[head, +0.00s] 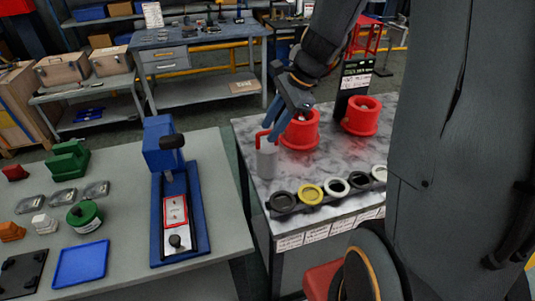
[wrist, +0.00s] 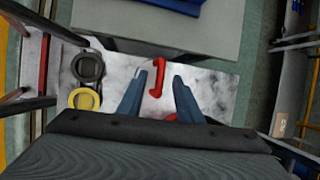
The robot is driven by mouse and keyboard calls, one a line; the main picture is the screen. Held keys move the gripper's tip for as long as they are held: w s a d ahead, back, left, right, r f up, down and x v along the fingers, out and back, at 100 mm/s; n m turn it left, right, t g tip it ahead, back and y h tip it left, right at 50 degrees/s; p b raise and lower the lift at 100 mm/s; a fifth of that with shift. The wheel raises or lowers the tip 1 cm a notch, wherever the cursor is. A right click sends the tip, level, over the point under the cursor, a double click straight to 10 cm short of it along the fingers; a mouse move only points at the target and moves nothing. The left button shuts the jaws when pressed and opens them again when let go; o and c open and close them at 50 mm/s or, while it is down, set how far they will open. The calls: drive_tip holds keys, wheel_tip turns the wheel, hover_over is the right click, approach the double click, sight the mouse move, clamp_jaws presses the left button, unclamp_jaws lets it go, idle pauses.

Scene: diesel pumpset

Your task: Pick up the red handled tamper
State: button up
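The tamper (head: 267,160) is a grey cylinder with a red bracket-shaped handle (head: 264,137). It stands upright at the left edge of the marbled table top. My gripper (head: 274,122) is above and just beside the handle, with its blue fingers pointing down. In the wrist view, the red handle (wrist: 157,77) shows between the two spread fingertips of my gripper (wrist: 159,78), with a gap on each side. The gripper is open and holds nothing. The tamper's body is hard to make out in the wrist view.
Two red round containers (head: 361,116) (head: 299,130) stand behind and right of the tamper. A row of ring-shaped pieces, one yellow (head: 310,194), lies along the front. A grey table (head: 130,195) with a blue press (head: 165,150) stands left, across a narrow gap.

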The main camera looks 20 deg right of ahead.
sight(267, 152)
drive_tip(key=shift+x, duration=1.35)
clamp_jaws()
idle(0.4)
